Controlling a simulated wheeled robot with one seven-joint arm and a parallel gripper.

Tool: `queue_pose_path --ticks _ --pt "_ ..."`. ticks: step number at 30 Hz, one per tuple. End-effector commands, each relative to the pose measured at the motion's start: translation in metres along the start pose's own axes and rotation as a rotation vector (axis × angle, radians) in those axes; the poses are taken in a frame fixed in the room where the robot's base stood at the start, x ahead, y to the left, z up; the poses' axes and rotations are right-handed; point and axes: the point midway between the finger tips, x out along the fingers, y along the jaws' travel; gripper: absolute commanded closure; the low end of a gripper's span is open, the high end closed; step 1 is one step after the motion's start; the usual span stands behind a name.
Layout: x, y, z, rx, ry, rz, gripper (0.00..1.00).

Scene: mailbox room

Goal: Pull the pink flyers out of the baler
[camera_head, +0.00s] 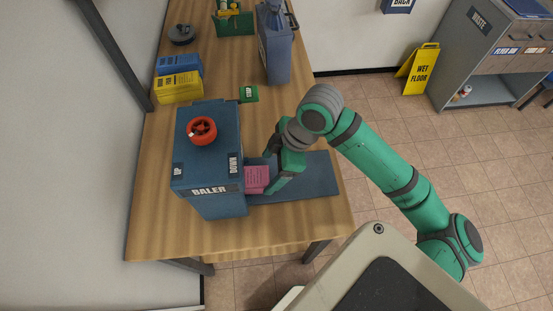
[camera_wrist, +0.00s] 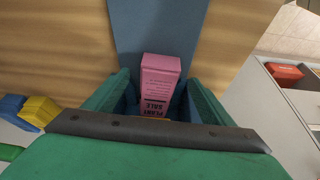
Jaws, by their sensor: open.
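The blue baler (camera_head: 208,192) stands on the wooden table with a red handwheel (camera_head: 202,131) on top and a flat blue plate (camera_head: 310,180) reaching out to its right. The pink flyers (camera_head: 257,176) stick out of the baler's right side, over the plate. In the wrist view they are a pink stack (camera_wrist: 160,78) printed with "PLANT SALE". My gripper (camera_head: 270,172) is beside the baler at the flyers. In the wrist view its open green fingers stand on either side of the stack. The flyers' inner end inside the baler is hidden.
Behind the baler lie a yellow bin (camera_head: 178,88), a blue bin (camera_head: 178,64) and a green stamp pad (camera_head: 248,93). A blue container (camera_head: 276,50) stands farther back. The table's right edge is just past the plate. A yellow wet-floor sign (camera_head: 421,68) stands on the floor.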

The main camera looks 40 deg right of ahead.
Motion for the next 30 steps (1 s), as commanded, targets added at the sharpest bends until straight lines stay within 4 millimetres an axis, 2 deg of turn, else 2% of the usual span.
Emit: queue_pose_path --ticks 3,9,15,23,30 --pt "0.019 0.000 0.000 0.001 0.002 -0.001 0.23" --pt "0.040 0.000 0.000 0.002 0.001 0.001 0.23" --pt "0.048 0.000 0.000 0.001 0.001 0.001 0.23" --pt "0.048 0.000 0.000 0.001 0.000 0.001 0.23" --pt "0.048 0.000 0.000 0.001 0.000 0.002 0.80"
